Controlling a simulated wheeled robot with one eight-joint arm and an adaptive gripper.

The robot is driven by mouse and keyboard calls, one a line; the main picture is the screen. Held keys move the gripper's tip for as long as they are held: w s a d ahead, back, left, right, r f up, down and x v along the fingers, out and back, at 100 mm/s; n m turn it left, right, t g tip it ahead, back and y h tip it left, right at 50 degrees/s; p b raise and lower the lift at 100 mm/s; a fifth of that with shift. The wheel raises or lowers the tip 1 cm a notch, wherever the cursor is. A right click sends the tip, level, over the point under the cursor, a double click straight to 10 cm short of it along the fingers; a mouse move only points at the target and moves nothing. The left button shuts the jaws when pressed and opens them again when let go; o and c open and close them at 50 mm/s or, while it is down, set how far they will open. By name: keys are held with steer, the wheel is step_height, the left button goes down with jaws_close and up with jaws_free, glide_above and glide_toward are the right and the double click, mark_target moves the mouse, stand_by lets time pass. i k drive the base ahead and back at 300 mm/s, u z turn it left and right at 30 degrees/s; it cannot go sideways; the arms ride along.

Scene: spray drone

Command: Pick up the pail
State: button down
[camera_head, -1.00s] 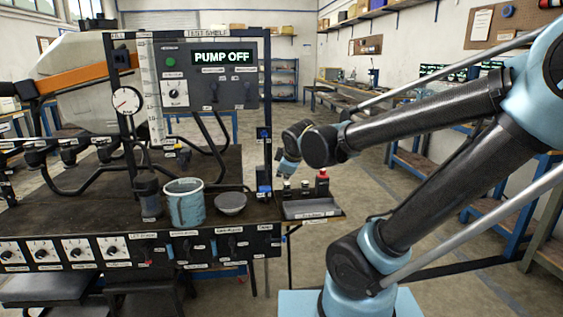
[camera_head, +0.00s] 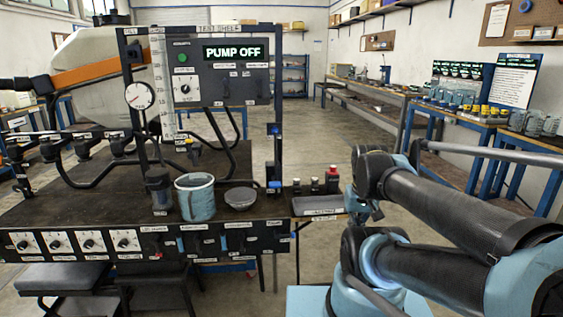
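The pail (camera_head: 197,203) is a light blue-grey cylinder with a pale rim. It stands upright near the front edge of the dark test bench (camera_head: 95,205), left of centre. A small grey bowl (camera_head: 240,198) sits just right of it and a dark cylinder (camera_head: 159,192) stands close on its left. The end of my arm, with my gripper (camera_head: 354,205), is right of the bench, well apart from the pail. It is small and partly hidden by my own arm links, so I cannot tell whether its fingers are open or shut.
Small bottles, one with a red top (camera_head: 332,180), stand on a side shelf (camera_head: 318,206) at the bench's right end. A panel reading PUMP OFF (camera_head: 233,52) rises behind the pail. Blue-framed tables (camera_head: 440,115) line the right wall. The middle floor is open.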

mark_target(195, 191)
steer(key=u, duration=1.05)
steer(key=k, duration=0.8)
steer(key=u, duration=0.25)
steer(key=i, duration=1)
steer(key=z, duration=0.45)
